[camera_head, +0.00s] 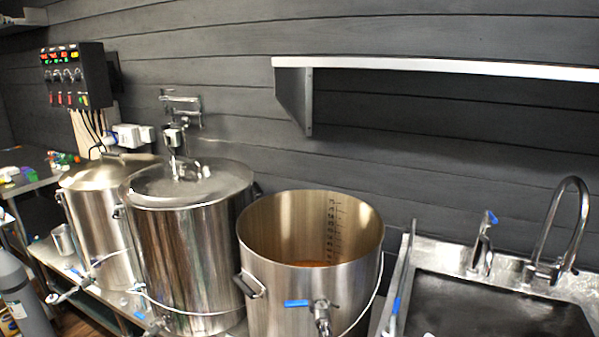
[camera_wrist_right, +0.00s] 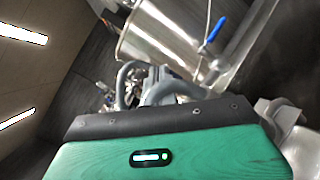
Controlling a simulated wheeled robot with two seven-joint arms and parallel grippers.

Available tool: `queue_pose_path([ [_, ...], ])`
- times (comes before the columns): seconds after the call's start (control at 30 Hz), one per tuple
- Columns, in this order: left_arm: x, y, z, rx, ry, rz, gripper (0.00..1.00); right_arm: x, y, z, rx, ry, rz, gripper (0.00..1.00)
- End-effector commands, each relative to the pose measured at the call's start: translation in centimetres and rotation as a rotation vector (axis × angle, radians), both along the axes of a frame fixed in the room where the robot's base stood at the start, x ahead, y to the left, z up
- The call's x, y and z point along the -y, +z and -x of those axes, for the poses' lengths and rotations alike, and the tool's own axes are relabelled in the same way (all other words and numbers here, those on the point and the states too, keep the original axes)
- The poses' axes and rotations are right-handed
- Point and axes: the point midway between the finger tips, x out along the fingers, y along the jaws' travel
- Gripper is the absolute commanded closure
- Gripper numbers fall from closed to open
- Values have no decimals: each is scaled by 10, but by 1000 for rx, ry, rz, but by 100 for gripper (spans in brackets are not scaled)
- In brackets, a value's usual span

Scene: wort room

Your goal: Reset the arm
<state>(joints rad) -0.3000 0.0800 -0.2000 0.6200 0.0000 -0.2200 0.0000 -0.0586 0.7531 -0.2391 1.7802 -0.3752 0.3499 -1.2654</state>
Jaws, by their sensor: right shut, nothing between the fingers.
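My right gripper (camera_wrist_right: 146,78) shows in the right wrist view, with its grey fingers together beyond the green and black wrist housing. Nothing is held between them. Past the fingers is a steel pot (camera_wrist_right: 160,40) with a blue valve handle (camera_wrist_right: 215,30), apart from the gripper as far as I can tell. Neither of my arms shows in the head view, and my left gripper is not in view.
An open steel kettle (camera_head: 310,295) stands in the middle of the head view, beside two lidded kettles (camera_head: 190,250) (camera_head: 100,215). A sink (camera_head: 490,305) with a tall tap (camera_head: 545,255) lies at right. A shelf (camera_head: 440,66) and control box (camera_head: 75,75) hang on the wall.

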Motion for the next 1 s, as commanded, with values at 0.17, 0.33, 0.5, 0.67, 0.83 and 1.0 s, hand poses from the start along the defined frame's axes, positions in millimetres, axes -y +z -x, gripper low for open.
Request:
queue_pose_path([
  [0.17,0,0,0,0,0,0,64,-15,-20,12,-250,-191,-290,100],
  [0.33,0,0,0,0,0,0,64,-22,-45,37,-510,-398,-595,100],
  [0.5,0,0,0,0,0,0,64,-29,-74,78,-773,-630,-911,100],
  [0.67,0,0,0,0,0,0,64,-39,-97,132,-1005,-871,-1195,100],
  [0.83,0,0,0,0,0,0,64,-52,-112,193,-1201,-1125,-1439,100],
  [1.0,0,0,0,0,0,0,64,-62,-116,238,-1317,-1319,-1583,100],
])
